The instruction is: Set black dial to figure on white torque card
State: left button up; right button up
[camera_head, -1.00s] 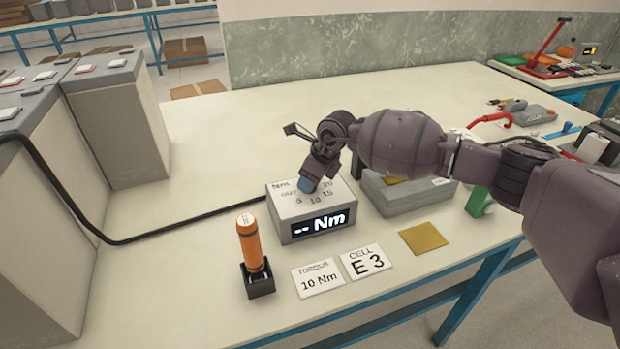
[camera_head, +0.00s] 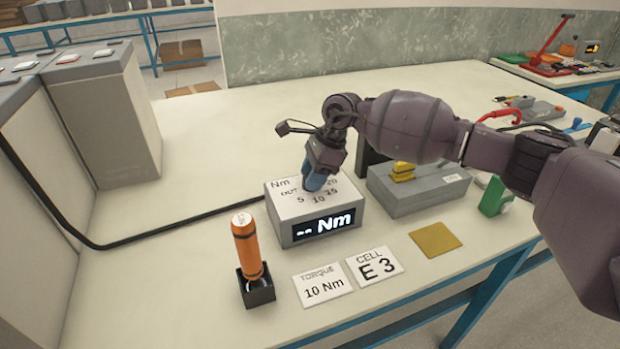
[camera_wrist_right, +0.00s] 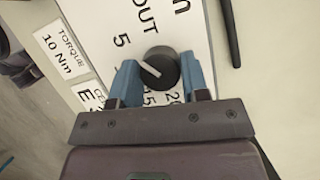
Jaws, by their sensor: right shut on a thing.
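The white torque card (camera_head: 323,286) lies on the table and reads 10 Nm; it also shows in the wrist view (camera_wrist_right: 62,52). Behind it stands the grey box with its lit display (camera_head: 322,226) reading "-- Nm". My right gripper (camera_head: 315,184) points down onto the box top. In the wrist view its blue fingers (camera_wrist_right: 162,80) are shut on the black dial (camera_wrist_right: 165,64). The dial's white line points left, past the 5; a finger covers the figure nearest it. 15 and 20 are partly hidden. My left gripper is out of view.
An orange tool (camera_head: 247,246) stands upright in a black holder left of the cards. A card reading E 3 (camera_head: 374,266) and a yellow square (camera_head: 435,239) lie to the right. A black cable (camera_head: 170,230) runs to the box.

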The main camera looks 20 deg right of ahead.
jog(key=n+b, duration=0.1)
jog(key=f+n+g+b, duration=0.1)
jog(key=n, duration=0.1)
jog(key=shift+w+n+g+b, duration=0.1)
jog(key=shift+n+g+b, duration=0.45)
jog(key=shift+n, duration=0.25)
jog(key=n+g+h+b, duration=0.1)
jog(key=n+b, duration=0.1)
jog(key=n, duration=0.2)
jog(key=shift+r+b, duration=0.15)
jog(key=shift+b, duration=0.25)
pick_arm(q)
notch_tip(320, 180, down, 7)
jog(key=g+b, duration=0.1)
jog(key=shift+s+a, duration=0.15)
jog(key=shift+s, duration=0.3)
pick_arm(e)
jog(key=shift+r+n+g, duration=0.2)
jog(key=shift+n+g, duration=0.15)
jog(key=shift+n, duration=0.55)
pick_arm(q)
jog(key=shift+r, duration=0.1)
pick_arm(e)
jog(key=shift+r+h, duration=0.15)
jog(key=shift+h, duration=0.15)
jog(key=o, duration=0.9)
jog(key=shift+r, duration=0.1)
